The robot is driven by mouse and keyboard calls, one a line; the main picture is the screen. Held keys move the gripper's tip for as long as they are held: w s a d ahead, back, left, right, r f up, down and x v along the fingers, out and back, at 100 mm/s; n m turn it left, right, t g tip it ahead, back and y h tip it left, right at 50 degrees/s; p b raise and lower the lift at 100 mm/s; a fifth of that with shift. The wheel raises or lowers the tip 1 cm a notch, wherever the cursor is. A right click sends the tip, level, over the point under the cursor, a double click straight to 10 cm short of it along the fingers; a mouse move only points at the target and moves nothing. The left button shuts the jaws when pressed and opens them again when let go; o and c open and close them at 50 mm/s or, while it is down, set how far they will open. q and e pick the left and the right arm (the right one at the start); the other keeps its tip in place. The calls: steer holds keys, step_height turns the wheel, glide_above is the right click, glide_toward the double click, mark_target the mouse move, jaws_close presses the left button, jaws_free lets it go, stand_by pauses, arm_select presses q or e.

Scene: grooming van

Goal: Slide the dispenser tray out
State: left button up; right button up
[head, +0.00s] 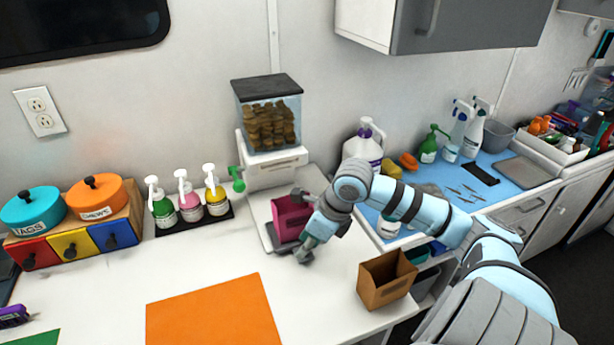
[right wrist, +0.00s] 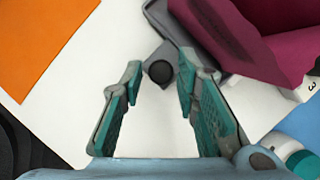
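The dispenser has a clear hopper (head: 269,118) full of brown treats on a white body (head: 273,170) against the wall. A grey tray (head: 285,246) lies low at its front, with a magenta bin (head: 291,217) standing on it. In the right wrist view the grey tray (right wrist: 178,57) shows a black round knob (right wrist: 160,71) at its near edge, and the magenta bin (right wrist: 245,45) is at upper right. My right gripper (right wrist: 160,82) is open, its fingertips on either side of the knob with gaps showing. In the head view my right gripper (head: 304,250) partly hides the tray front. My left gripper is not in view.
An open brown box (head: 386,279) stands at the counter's right front edge. An orange mat (head: 212,312) lies front left of the tray. Several pump bottles (head: 190,200) stand left of the dispenser. White counter between them is clear.

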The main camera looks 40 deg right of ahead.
steer(key=shift+o, duration=0.3)
steer(key=shift+r, duration=0.1)
step_height(320, 180, up, 10)
stand_by(0.6)
